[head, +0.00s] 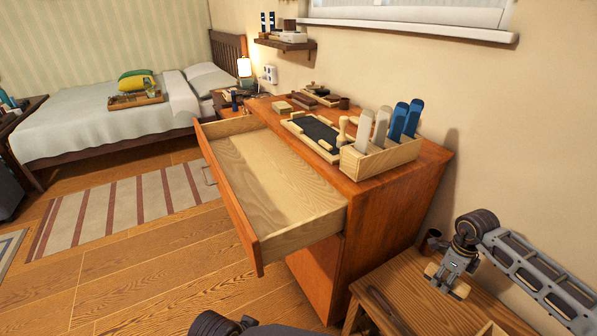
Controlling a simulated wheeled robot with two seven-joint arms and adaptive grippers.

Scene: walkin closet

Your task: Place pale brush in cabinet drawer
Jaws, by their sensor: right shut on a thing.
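The cabinet drawer (298,238) is pulled out of the orange-brown cabinet (385,215), and its pale wooden inside is empty. My right gripper (447,279) is at the lower right, over the small wooden table and to the right of the drawer. It is shut on a pale thing, seemingly the pale brush (461,290), whose light ends show on both sides of the fingers. The fingers hide its middle, and I cannot tell whether it touches the table.
On the cabinet top stand a wooden holder (385,158) with pale and blue upright pieces, and a dark-centred tray (302,122).

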